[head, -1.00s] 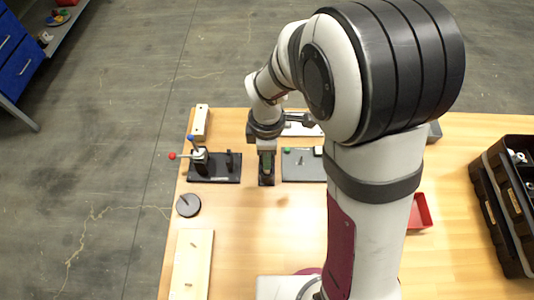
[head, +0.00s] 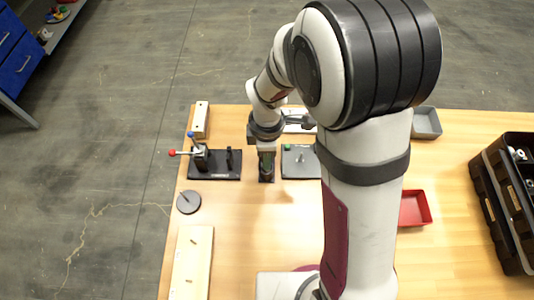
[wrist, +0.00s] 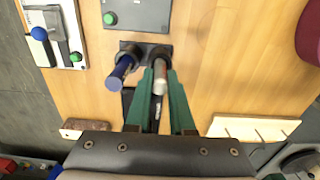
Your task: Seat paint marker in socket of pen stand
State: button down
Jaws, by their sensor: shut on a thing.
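My gripper (wrist: 160,92) has two green fingers and is shut on a pale grey-white marker (wrist: 160,78), taken to be the paint marker. The black pen stand (wrist: 147,48) lies just beyond the fingertips in the wrist view. A blue-capped marker (wrist: 123,67) stands at its left socket. The held marker's far end overlaps the right socket; I cannot tell whether it is inside or above it. In the head view my gripper (head: 266,160) points down over the table, and the stand (head: 267,179) is mostly hidden by it.
A black clamp fixture (head: 225,174) with red and blue knobs stands left of the gripper. A grey plate (head: 298,167) with a green knob is close on the right. A wooden board (head: 190,270), a grey disc (head: 189,203) and a red tray (head: 415,209) lie further off.

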jog(key=c, duration=0.7)
grip_release()
notch_tip(320, 180, up, 20)
jog(key=shift+f, duration=0.15)
dwell(0.3)
jog(key=s+d+f+m+y, duration=0.1)
jog(key=s+d+f+m, duration=0.1)
jog(key=s+m, duration=0.7)
jog(key=s+d+f+m, duration=0.3)
jog(key=s+d+m, duration=0.2)
jog(key=s+m, duration=0.4)
jog(key=m, duration=0.5)
jog(key=shift+s+f+y, duration=0.25)
jog(key=shift+s+y, duration=0.05)
jog(key=shift+y, duration=0.1)
